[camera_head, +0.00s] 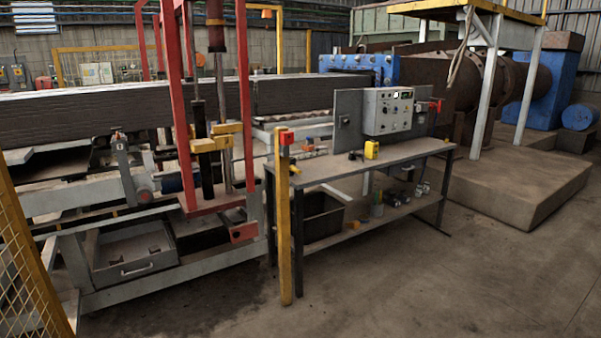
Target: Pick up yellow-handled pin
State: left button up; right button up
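No clearly recognisable yellow-handled pin shows at this size. A small yellow piece (295,169) is at the left end of the workbench (330,168), right beside the yellow post. A yellow block-like object (371,149) stands on the bench top below the control box. A small dark item with a bit of yellow (355,155) lies just left of it. I cannot tell whether any of these is the pin. Neither of my grippers is in view.
A yellow post with a red top (284,220) stands at the bench's left end. A grey control box (387,111) is above the bench. The lower shelf (345,231) holds a dark crate (321,215) and small items. Open floor (440,290) lies in front.

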aim_at(292, 168)
jog(key=i+l, duration=0.1)
jog(key=i, duration=1.2)
